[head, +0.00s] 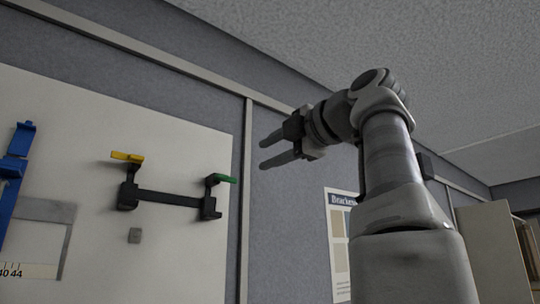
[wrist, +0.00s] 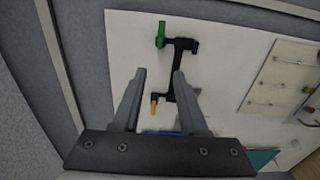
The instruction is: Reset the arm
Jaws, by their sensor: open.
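My gripper (head: 277,149) is open and empty, held up in the air at the centre of the head view, its fingers pointing left. In the wrist view my gripper (wrist: 160,80) shows two grey fingers spread apart with nothing between them. Beyond the fingertips, apart from them, is a black bracket on a pale wall board. My arm rises on the right side of the head view and bends toward the left at the top.
The black bracket (head: 168,198) has a yellow tip and a green tip and is on the pale board (head: 75,110). A blue part (head: 12,175) is at the far left. A poster (head: 340,230) hangs behind my arm. A pegboard (wrist: 283,80) shows at right in the wrist view.

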